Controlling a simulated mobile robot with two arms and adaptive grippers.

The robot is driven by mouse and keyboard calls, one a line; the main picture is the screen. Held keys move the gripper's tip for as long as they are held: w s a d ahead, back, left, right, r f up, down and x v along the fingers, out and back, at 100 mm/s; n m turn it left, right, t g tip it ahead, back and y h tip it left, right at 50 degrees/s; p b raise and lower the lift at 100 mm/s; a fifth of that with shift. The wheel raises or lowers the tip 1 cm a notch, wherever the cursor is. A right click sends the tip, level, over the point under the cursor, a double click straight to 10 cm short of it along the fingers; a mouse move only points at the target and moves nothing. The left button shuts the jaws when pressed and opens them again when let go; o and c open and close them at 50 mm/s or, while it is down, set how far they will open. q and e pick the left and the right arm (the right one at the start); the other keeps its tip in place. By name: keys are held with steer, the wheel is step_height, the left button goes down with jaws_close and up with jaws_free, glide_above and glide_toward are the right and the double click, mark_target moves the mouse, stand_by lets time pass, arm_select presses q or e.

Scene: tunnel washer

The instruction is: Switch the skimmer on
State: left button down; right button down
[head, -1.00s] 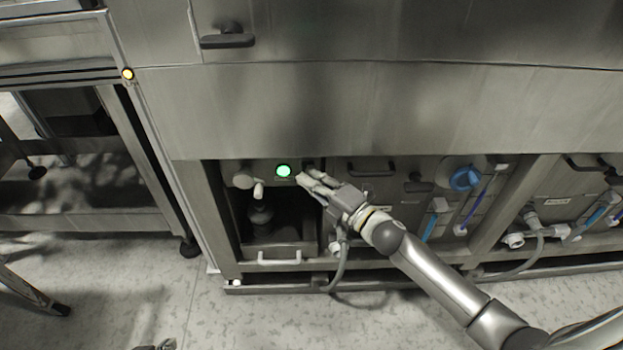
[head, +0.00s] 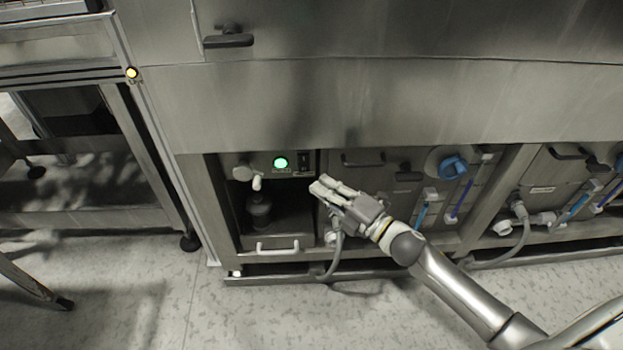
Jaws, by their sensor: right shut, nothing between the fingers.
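The skimmer's small control panel (head: 262,171) is in the lower left bay of the steel washer. A round green light (head: 281,163) glows on it. A dark switch (head: 304,161) sits just right of the light and shows uncovered; which way it is set is too small to tell. My right gripper (head: 318,186) is shut and empty, below and slightly right of the switch, apart from the panel. My left gripper is not in view.
A drawer with a pale handle (head: 277,247) is below the panel. A grey hose (head: 335,254) hangs under my right gripper. A blue knob (head: 453,166) and tubes are to the right. The floor in front is clear.

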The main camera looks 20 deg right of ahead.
steer(key=shift+s+d+r+p, duration=0.15)
steer(key=shift+s+d, duration=0.25)
steer(key=shift+s, duration=0.35)
steer(key=shift+s+d+r+p, duration=0.15)
steer(key=shift+s+d, duration=0.2)
steer(key=shift+s, duration=0.35)
steer(key=shift+s+d+r, duration=0.15)
steer(key=shift+s+d, duration=0.25)
steer(key=shift+s, duration=0.35)
